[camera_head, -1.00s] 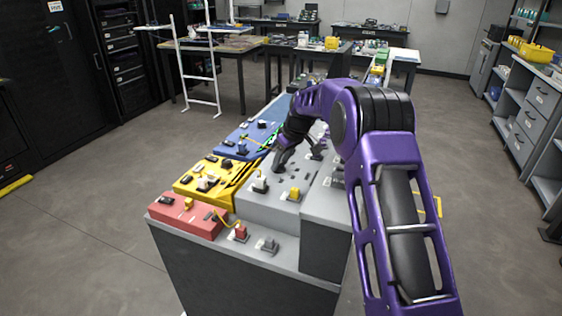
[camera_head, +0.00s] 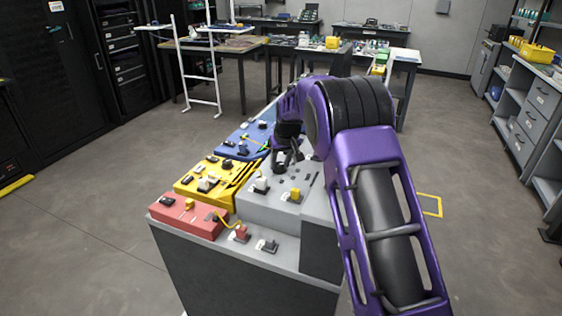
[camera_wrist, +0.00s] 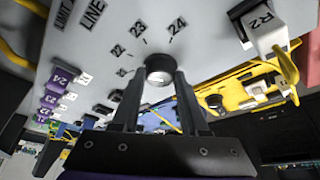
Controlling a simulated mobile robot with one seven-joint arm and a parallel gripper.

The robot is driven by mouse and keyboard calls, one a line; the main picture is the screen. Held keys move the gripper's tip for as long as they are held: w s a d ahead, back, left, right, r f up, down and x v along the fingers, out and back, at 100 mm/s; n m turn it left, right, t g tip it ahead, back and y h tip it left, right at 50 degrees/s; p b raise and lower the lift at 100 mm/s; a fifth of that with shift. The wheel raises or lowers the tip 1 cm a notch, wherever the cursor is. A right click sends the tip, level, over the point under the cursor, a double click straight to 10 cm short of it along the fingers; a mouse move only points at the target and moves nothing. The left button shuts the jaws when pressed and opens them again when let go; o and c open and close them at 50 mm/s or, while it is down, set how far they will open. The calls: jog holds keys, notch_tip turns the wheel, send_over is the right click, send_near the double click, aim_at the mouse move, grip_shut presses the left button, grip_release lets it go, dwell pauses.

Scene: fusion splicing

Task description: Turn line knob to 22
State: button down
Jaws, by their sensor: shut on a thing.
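In the wrist view, a round dark knob (camera_wrist: 159,69) with a light grey face sits on the grey panel (camera_wrist: 205,14) between my two fingertips. My gripper (camera_wrist: 159,80) is shut on this knob, one finger on each side. Printed labels fan around it; 24, 23 and 22 are readable, and smaller ones beside them are hard to read. The word LINE (camera_wrist: 92,13) is printed at the upper left. Which label the knob points at cannot be told. In the head view, my gripper (camera_head: 281,163) is down at the grey console block (camera_head: 262,211), and the knob is hidden.
Yellow (camera_head: 188,194), red (camera_head: 170,219) and blue (camera_head: 232,150) blocks with connectors and cables line the console's left. In the wrist view, a white R2 connector (camera_wrist: 268,32) with a yellow cable stands close to the right of the gripper; purple connectors (camera_wrist: 62,77) are left.

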jog(key=shift+a+m+h, duration=0.15)
jog(key=shift+m+h, duration=0.25)
jog(key=shift+m, duration=0.8)
jog(key=shift+p, duration=0.3)
jog(key=shift+c, duration=2.1)
grip_release()
jog(key=a+v, duration=0.1)
jog(key=v, duration=1.6)
jog(key=shift+s+d+r+p, duration=0.15)
jog(key=shift+d+r+p, duration=0.05)
jog(key=shift+d+p, duration=0.2)
